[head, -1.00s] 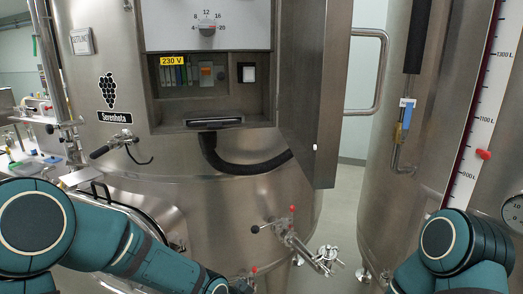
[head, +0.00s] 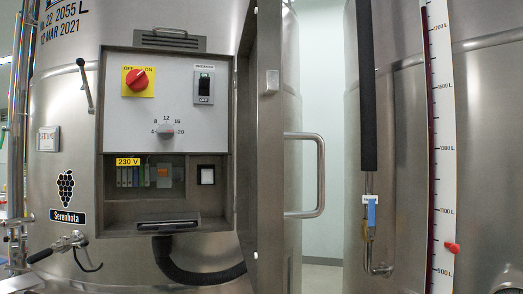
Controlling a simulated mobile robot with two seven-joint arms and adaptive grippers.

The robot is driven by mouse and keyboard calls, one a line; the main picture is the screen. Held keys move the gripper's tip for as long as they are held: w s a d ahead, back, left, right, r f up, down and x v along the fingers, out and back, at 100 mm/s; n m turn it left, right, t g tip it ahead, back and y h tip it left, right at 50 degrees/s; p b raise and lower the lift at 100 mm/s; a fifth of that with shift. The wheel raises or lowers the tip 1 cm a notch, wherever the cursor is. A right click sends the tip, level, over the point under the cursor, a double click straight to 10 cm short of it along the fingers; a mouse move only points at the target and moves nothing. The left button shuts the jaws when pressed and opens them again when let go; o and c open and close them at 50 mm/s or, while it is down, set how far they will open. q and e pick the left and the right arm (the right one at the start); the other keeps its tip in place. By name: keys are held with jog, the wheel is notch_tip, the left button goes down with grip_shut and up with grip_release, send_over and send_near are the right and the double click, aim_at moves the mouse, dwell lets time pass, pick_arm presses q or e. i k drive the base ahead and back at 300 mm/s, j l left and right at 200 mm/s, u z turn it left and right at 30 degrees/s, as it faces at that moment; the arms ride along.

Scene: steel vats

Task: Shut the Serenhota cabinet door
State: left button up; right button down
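The Serenhota cabinet (head: 167,145) is set in the front of the steel vat on the left. Its grey panel carries a red rotary switch on yellow, a breaker switch and a dial, above a recess marked 230 V. The cabinet door (head: 261,170) is open, hinged at the cabinet's right side and swung out toward me, so it shows almost edge-on. A grape logo with the Serenhota label (head: 68,217) is on the vat left of the cabinet. Neither of my grippers is in the head view.
A bent tube handle (head: 318,176) stands out right of the door. A second steel vat (head: 400,130) with a level scale (head: 441,120) is at the right. A valve handle (head: 62,245) juts out at lower left. A pale gap lies between the vats.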

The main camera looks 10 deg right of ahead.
aim_at(258, 204)
jog(key=l+u, duration=0.35)
jog(key=l, duration=0.3)
jog(key=l+u, duration=0.35)
jog(key=l, duration=0.35)
jog(key=l+z, duration=0.25)
